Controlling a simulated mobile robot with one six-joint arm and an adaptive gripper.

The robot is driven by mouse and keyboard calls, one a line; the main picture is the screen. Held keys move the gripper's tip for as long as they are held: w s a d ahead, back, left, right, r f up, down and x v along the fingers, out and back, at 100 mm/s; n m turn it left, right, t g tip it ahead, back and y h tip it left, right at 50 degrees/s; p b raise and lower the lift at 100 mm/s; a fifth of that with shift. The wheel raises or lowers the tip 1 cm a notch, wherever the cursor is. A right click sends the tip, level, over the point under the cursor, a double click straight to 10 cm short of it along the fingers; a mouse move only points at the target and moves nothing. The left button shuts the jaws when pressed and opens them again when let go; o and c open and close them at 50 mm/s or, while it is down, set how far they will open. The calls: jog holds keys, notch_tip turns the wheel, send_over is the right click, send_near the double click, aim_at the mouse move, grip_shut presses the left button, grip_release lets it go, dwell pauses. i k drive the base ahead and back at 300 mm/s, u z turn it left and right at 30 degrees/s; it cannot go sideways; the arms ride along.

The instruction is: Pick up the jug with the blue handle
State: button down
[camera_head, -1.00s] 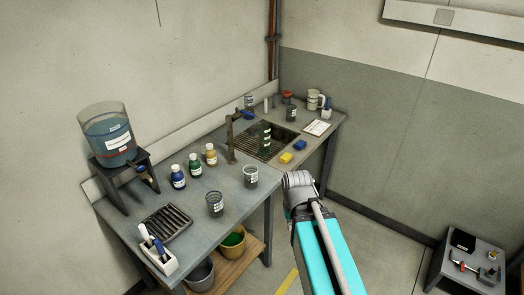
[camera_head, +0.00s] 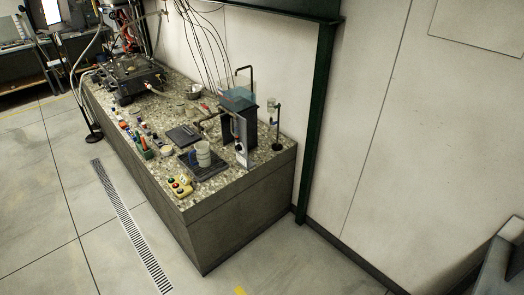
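A pale jug (camera_head: 203,154) stands upright on a dark ridged tray (camera_head: 214,172) near the front end of the stone-topped bench. Its handle (camera_head: 192,157), on the left side, looks bluish, but it is small here. My gripper is not in view, so its state and what it holds do not show.
The speckled bench top (camera_head: 246,174) also carries a dark stand with a clear water tank (camera_head: 238,97), a yellow control box (camera_head: 180,187), a dark flat plate (camera_head: 184,135) and several small tools. A floor drain (camera_head: 132,228) runs along its left. A green post (camera_head: 318,120) stands right. The front floor is clear.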

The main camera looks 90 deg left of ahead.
aim_at(202, 148)
jog(key=u, duration=3.3)
jog(key=i, duration=0.7)
